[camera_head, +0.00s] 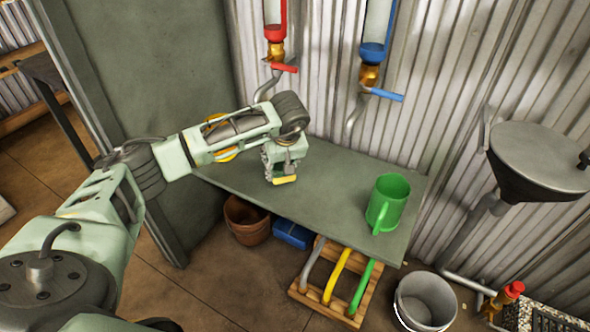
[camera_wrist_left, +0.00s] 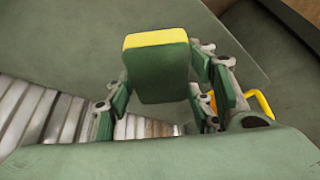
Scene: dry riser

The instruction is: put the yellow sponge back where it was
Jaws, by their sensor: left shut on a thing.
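My left gripper (camera_head: 283,167) is over the left-middle part of the grey-green shelf (camera_head: 335,185). It is shut on the yellow sponge (camera_head: 285,180), whose yellow edge shows just below the fingers. In the left wrist view the sponge (camera_wrist_left: 160,75) sits between the fingers, with a yellow edge at the top and a dark green face. I cannot tell whether the sponge touches the shelf. My right gripper is not in view.
A green mug (camera_head: 386,205) stands at the shelf's right end. Red (camera_head: 275,32) and blue (camera_head: 373,52) taps hang on the corrugated wall behind. Below are a clay pot (camera_head: 247,222), a blue box (camera_head: 293,234), a wooden rack (camera_head: 310,293) and a bucket (camera_head: 424,303).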

